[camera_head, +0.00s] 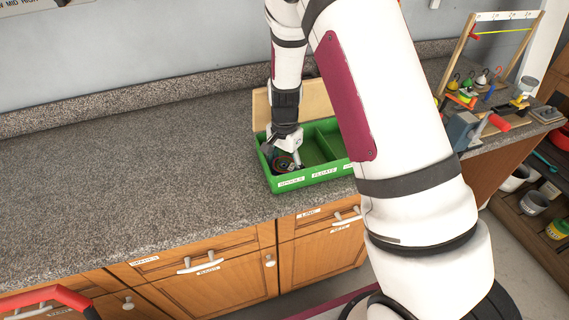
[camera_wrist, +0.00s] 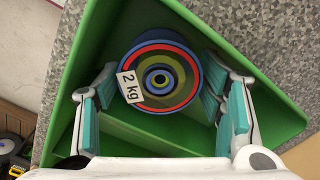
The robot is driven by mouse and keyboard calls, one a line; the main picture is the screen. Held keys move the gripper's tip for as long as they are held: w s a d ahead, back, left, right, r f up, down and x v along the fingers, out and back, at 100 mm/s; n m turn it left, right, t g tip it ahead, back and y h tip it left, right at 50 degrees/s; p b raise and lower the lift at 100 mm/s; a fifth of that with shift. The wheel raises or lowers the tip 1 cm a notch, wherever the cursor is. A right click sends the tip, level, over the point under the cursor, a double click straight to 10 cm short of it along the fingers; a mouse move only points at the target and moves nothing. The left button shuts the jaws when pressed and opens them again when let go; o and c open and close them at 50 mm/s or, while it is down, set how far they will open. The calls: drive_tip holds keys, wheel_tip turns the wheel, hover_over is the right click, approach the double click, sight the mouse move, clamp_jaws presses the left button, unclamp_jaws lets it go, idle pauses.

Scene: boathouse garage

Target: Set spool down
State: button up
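The spool (camera_wrist: 158,52) has a blue rim with red, green and yellow rings and a "2 kg" tag. It lies in the left compartment of the green divided tray (camera_head: 318,177), whose front label there appears to read "SPOOLS". My gripper (camera_head: 283,158) is down at that compartment. In the wrist view, the fingers of my gripper (camera_wrist: 157,85) are spread on either side of the spool. A gap shows at the left finger; the right finger is close to the rim, and I cannot tell if it touches. In the head view my gripper partly hides the spool (camera_head: 284,163).
The speckled counter (camera_head: 150,150) is clear to the left of the tray. A wooden board (camera_head: 262,108) stands behind the tray. My arm hides the counter right of it. A vise (camera_head: 464,131) and a rack with small coloured items (camera_head: 492,75) stand at far right.

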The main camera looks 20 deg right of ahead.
wheel_tip(320, 180, up, 11)
drive_tip(key=b, duration=0.1)
drive_tip(key=s+r+n+t+y, duration=0.1)
drive_tip(key=s+r+n, duration=0.2)
drive_tip(key=s+r, duration=0.35)
drive_tip(key=s+r+n+t, duration=0.1)
drive_tip(key=s+r+n, duration=0.15)
drive_tip(key=r, duration=0.65)
drive_tip(key=s+r+n+t, duration=0.1)
drive_tip(key=s+r+n, duration=0.1)
drive_tip(key=s, duration=0.6)
drive_tip(key=s+r+n+t+h, duration=0.1)
drive_tip(key=s+r+n+t, duration=0.1)
drive_tip(key=s, duration=0.5)
drive_tip(key=shift+s+r+n+t, duration=0.3)
drive_tip(key=shift+s+r+n, duration=0.15)
drive_tip(key=shift+n, duration=0.5)
drive_tip(key=shift+w, duration=0.1)
